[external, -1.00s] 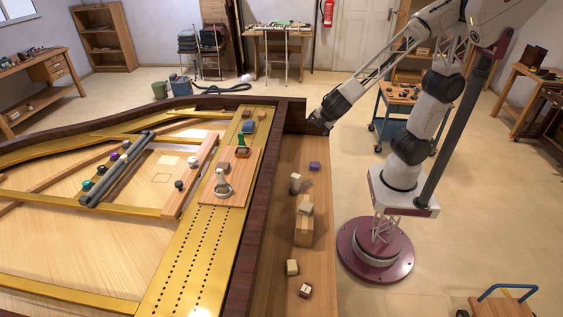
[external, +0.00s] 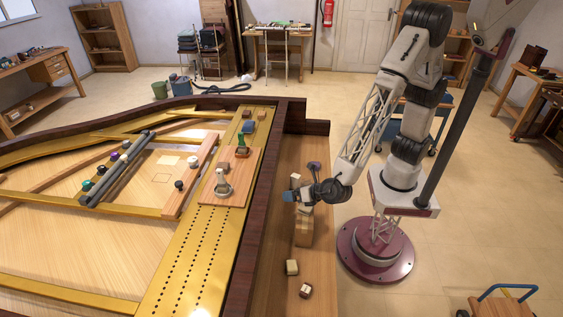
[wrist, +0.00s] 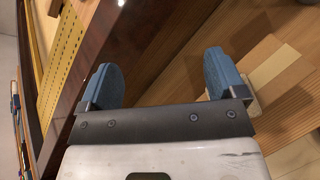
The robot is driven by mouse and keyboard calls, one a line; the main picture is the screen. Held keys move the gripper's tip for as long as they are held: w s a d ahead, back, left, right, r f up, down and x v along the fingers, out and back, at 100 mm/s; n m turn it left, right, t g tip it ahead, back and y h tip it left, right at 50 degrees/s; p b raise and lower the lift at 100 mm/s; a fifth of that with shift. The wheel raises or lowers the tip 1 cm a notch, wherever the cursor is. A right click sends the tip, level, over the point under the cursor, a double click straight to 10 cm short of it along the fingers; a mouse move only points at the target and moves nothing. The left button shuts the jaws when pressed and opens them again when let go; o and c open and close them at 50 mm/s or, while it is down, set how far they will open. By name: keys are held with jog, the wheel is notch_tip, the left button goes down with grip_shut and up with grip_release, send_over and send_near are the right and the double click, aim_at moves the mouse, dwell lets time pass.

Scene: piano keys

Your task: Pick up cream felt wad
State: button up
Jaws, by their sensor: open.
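The small blocks are too small for me to be sure which is the cream felt wad. A pale cream block (external: 292,267) lies on the wooden ledge, nearer the camera than my gripper. Another pale block (external: 295,181) stands just beyond my gripper. My gripper (external: 291,197) is low over the ledge beside the wooden block (external: 303,232), and its wrist partly hides the block's top. In the wrist view my gripper (wrist: 162,78) has its blue fingers wide apart with nothing between them. A pale piece (wrist: 251,105) shows beside the right finger, partly hidden by it.
The piano's dark rim (external: 252,215) runs along the ledge's left side. A purple block (external: 315,165) lies beyond my gripper, and a dark-and-white block (external: 305,290) lies at the near end. The ledge (external: 275,295) is bare around these near blocks.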

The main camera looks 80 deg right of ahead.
aim_at(293, 264)
jog(key=s+a+f+n+y, duration=0.2)
jog(key=s+a+f+n, duration=0.1)
jog(key=a+f, duration=0.2)
jog(key=s+a+f+n+t+y, duration=0.1)
jog(key=s+a+f+n+y, duration=0.1)
jog(key=a+f+n, duration=0.2)
jog(key=s+a+f+n+y, duration=0.2)
jog(key=a+f, duration=0.4)
jog(key=a, duration=0.3)
jog(key=shift+s+a+f+n+t, duration=0.1)
jog(key=shift+s+a+n+t, duration=0.1)
jog(key=shift+s+n, duration=0.2)
jog(key=shift+s+a+f+n+t, duration=0.1)
jog(key=shift+s+a+n+t, duration=0.1)
jog(key=shift+s+n, duration=0.15)
jog(key=shift+s+d+f+n+y, duration=0.15)
jog(key=shift+s+d+f+n, duration=0.2)
jog(key=shift+d+f, duration=0.3)
jog(key=shift+s+d+f+n+y, duration=0.15)
jog(key=shift+d+f+n, duration=0.25)
jog(key=shift+d+f, duration=0.2)
jog(key=shift+x, duration=1.3)
jog(key=shift+x, duration=2.65)
